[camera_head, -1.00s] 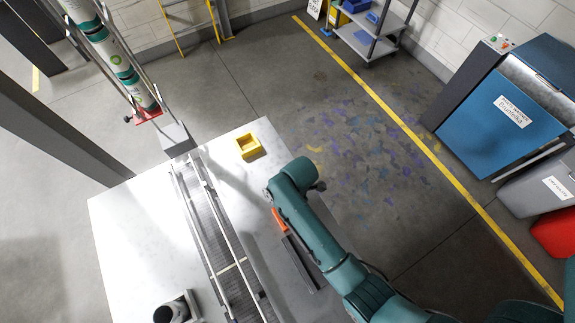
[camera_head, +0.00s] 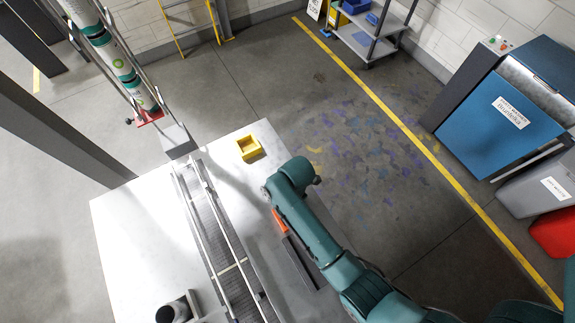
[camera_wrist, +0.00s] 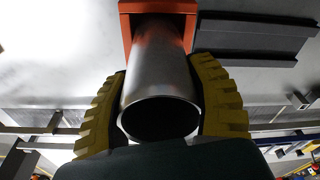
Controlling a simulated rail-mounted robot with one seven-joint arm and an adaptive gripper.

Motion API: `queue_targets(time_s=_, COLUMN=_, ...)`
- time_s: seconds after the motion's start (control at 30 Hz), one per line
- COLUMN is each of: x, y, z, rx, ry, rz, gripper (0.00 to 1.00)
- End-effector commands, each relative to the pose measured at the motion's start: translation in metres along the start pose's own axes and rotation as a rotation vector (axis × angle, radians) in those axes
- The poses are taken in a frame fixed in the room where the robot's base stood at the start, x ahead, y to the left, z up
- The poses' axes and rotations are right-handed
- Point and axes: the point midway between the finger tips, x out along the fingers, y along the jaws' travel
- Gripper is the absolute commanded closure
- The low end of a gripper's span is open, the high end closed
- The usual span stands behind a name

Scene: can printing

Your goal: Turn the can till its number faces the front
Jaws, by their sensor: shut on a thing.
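In the wrist view a bare silver can (camera_wrist: 158,75) lies between the two yellow ribbed fingers of my gripper (camera_wrist: 160,100). The fingers press on the can from both sides, and its dark round end is toward the camera. The far end of the can is at an orange holder (camera_wrist: 125,28). No number shows on the visible side of the can. In the head view my arm hides the gripper and the can; part of the orange holder (camera_head: 279,219) shows beside the arm.
A conveyor (camera_head: 218,235) with side rails runs along the pale table (camera_head: 130,240). A yellow square holder (camera_head: 249,147) stands near the table's far edge. A dark bar (camera_head: 299,262) lies near the orange holder. A dark cylinder (camera_head: 165,314) is at the front.

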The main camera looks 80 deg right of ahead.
Motion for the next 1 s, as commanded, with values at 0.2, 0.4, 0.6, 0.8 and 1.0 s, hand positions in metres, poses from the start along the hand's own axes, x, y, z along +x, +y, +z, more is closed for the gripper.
queue_targets(time_s=0.2, x=-0.0019, y=-0.0006, z=-0.0004, rx=-0.226, ry=0.001, rz=-0.036, gripper=0.75)
queue_targets(time_s=0.4, x=-0.0008, y=-0.0016, z=0.0, rx=-0.403, ry=0.0, rz=-0.064, gripper=0.75)
queue_targets(time_s=0.6, x=0.0, y=-0.0021, z=0.0001, rx=-0.624, ry=0.001, rz=-0.096, gripper=0.75)
queue_targets(time_s=0.8, x=-0.0012, y=-0.0026, z=0.0005, rx=-0.861, ry=0.001, rz=-0.133, gripper=0.75)
queue_targets(time_s=1.0, x=0.0007, y=-0.0028, z=0.0012, rx=-0.927, ry=0.001, rz=-0.142, gripper=0.75)
